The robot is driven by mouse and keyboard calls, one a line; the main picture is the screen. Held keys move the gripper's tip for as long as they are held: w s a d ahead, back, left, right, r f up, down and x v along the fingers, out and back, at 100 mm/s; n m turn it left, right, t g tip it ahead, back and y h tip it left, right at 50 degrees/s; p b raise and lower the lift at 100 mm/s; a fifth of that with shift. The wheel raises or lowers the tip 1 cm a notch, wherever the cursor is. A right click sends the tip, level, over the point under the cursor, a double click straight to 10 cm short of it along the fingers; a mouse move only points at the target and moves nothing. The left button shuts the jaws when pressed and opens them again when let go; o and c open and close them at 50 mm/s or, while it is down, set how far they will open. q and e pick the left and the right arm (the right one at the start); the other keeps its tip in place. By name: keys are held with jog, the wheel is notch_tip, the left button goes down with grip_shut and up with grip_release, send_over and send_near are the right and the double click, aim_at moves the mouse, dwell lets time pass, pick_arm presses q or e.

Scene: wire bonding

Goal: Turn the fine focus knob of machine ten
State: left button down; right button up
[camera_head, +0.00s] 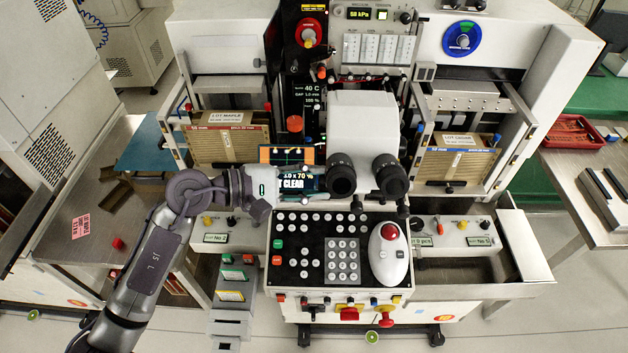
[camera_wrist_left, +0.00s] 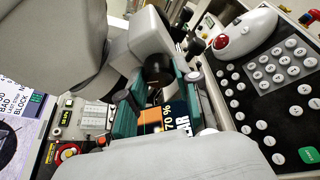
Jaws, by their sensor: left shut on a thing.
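The machine's white microscope head (camera_head: 362,125) stands in the middle of the head view, with two black eyepieces (camera_head: 390,178) facing me. My left gripper (camera_head: 318,182) reaches in from the left, close to the left side of the microscope. In the left wrist view its teal fingers (camera_wrist_left: 158,88) are shut on a dark round part (camera_wrist_left: 158,68) at the microscope's side, which looks like the focus knob. The fingers and the eyepiece mostly hide this knob in the head view. I cannot tell fine from coarse knob here. My right gripper is not in view.
A small screen (camera_head: 298,182) is partly behind the left gripper. Below are a black keypad panel (camera_head: 312,222) and a white trackball unit (camera_head: 388,258) with a red ball. Boxed lots (camera_head: 228,143) sit in bays on both sides. A red emergency button (camera_head: 308,33) is at the top.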

pick_arm(q)
jog(key=shift+w+n+g+y+b, duration=0.1)
jog(key=shift+n+g+y+b, duration=0.1)
jog(key=shift+n+g+b, duration=1.6)
jog(key=shift+w+n+g+y+b, duration=0.15)
jog(key=shift+n+g+b, duration=0.75)
jog(key=shift+n, duration=1.7)
jog(key=shift+g, duration=0.3)
